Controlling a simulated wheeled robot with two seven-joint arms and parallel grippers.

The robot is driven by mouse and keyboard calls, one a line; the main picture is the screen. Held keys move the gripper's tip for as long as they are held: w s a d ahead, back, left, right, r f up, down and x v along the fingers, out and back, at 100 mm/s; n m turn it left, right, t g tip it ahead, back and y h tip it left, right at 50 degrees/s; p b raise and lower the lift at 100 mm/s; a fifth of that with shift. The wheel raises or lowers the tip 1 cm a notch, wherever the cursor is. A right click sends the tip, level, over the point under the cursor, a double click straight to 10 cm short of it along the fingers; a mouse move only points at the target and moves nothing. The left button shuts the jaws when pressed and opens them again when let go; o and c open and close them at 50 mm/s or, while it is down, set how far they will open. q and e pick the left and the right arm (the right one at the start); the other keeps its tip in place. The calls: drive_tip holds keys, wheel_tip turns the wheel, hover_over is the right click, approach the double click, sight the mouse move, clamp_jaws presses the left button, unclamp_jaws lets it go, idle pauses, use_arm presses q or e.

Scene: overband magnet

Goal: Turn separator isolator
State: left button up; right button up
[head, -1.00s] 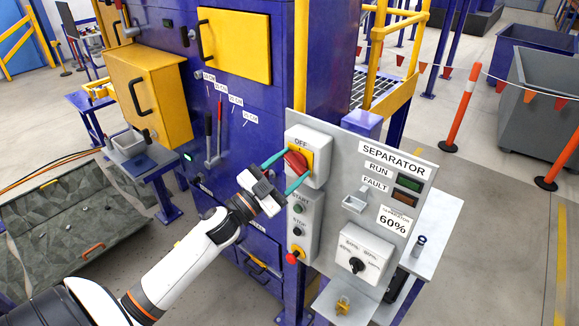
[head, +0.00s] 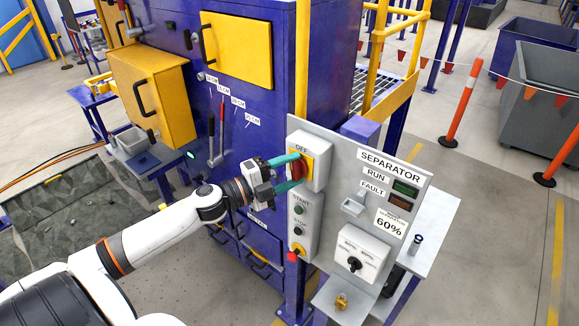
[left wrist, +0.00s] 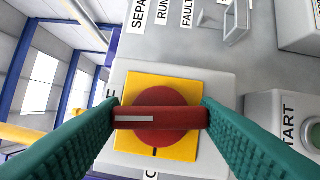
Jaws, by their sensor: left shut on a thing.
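The separator isolator is a red rotary handle (head: 298,171) on a yellow plate (head: 309,164), set in a light grey box (head: 317,155) with an OFF label above. My left gripper (head: 293,172) is at its front, with one teal finger above the other. In the left wrist view the fingers (left wrist: 160,117) press on both ends of the red bar (left wrist: 178,118), shut on it. The bar lies sideways there, its white mark (left wrist: 138,118) towards the left finger. A black tick shows on the plate's lower edge. Lettering beside the plate is partly hidden. My right gripper is not in view.
Below the isolator are START and STOP buttons (head: 298,221) and a red knob (head: 292,256). The grey SEPARATOR panel (head: 340,207) also carries indicator lamps and a selector dial (head: 354,263). Levers (head: 221,130) stand out left of it. An orange post (head: 457,105) stands at right.

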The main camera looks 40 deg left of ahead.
use_arm(q)
drive_tip(key=shift+m+p, duration=0.3)
drive_tip(key=shift+m, duration=0.3)
drive_tip(key=shift+g, duration=0.3)
drive_tip(key=o, duration=1)
drive_tip(key=shift+s, duration=0.1)
drive_tip(key=shift+b+v, duration=1.9)
drive_tip(key=shift+v, duration=4.05)
